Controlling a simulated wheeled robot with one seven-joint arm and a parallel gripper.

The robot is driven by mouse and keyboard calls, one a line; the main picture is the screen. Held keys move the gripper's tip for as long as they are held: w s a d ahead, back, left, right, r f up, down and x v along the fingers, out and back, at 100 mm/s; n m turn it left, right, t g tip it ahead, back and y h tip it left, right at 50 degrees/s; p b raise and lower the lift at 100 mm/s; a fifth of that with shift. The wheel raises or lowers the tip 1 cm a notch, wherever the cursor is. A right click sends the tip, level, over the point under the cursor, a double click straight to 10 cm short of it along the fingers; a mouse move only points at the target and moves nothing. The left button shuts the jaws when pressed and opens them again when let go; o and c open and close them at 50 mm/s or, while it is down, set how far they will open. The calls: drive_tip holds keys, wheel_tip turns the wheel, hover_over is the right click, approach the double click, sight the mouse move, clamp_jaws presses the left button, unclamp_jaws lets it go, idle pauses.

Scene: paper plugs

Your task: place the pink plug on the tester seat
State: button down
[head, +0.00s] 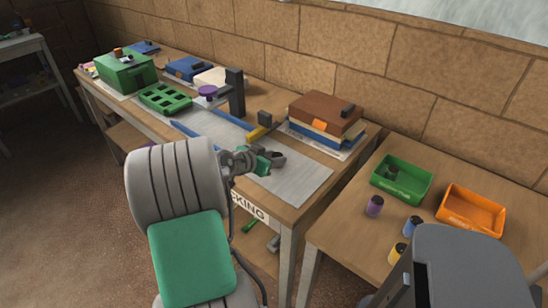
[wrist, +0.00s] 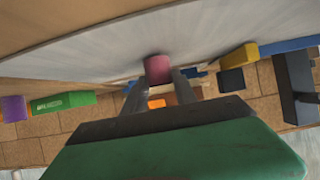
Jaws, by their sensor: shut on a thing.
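In the wrist view my gripper (wrist: 160,86) is shut on the pink plug (wrist: 158,66), which sticks out between the two fingers. In the head view my gripper (head: 272,160) is over the grey mat on the workbench, and the plug is hidden there. A black upright post (head: 235,92) stands farther back on the bench, with a round purple-topped part (head: 208,90) beside it. This looks like the tester, but I cannot clearly make out its seat. The post also shows at the right of the wrist view (wrist: 298,88), apart from the plug.
A yellow block (head: 258,133), a dark block (head: 265,118) and a stack of boxes (head: 325,112) stand near my gripper. A green rack (head: 165,98) is at the far left. Green (head: 402,180) and orange (head: 470,210) bins and several loose plugs are on the right table. The grey mat (head: 300,182) is mostly clear.

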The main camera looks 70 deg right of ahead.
drive_tip(key=shift+f, duration=0.2)
drive_tip(key=c, duration=1)
unclamp_jaws()
drive_tip(key=shift+r, duration=0.1)
